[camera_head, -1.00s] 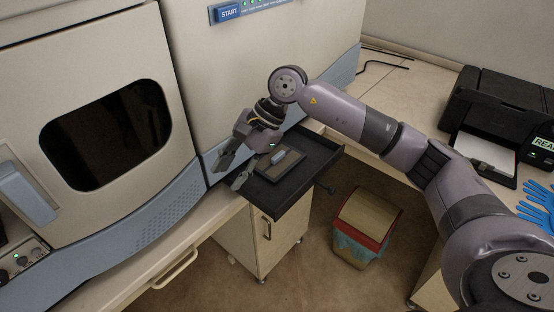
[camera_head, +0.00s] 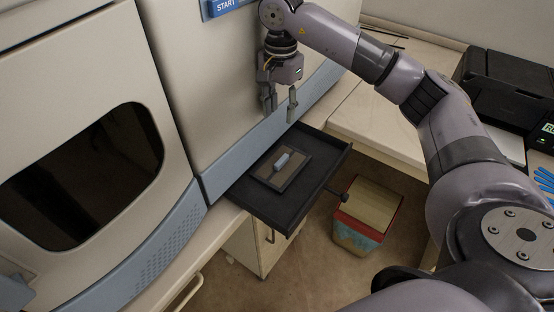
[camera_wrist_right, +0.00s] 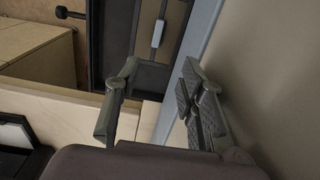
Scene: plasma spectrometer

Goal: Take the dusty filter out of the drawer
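The dark drawer (camera_head: 262,203) is pulled out from the spectrometer (camera_head: 235,60). The dusty filter (camera_head: 293,173), a flat brown plate with a pale grey handle (camera_head: 281,161), lies inside it. The filter and its handle (camera_wrist_right: 157,33) also show at the top of the right wrist view. My right gripper (camera_head: 280,116) points down above the back part of the drawer, close to the machine's front. Its fingers are apart with nothing between them, as the right wrist view (camera_wrist_right: 160,108) also shows. My left gripper is not in view.
A bin with a red rim (camera_head: 370,232) stands on the floor right of the drawer. A black printer (camera_head: 505,90) and blue gloves (camera_head: 544,180) are on the right counter. A dark knob (camera_head: 344,197) sticks out from the drawer front.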

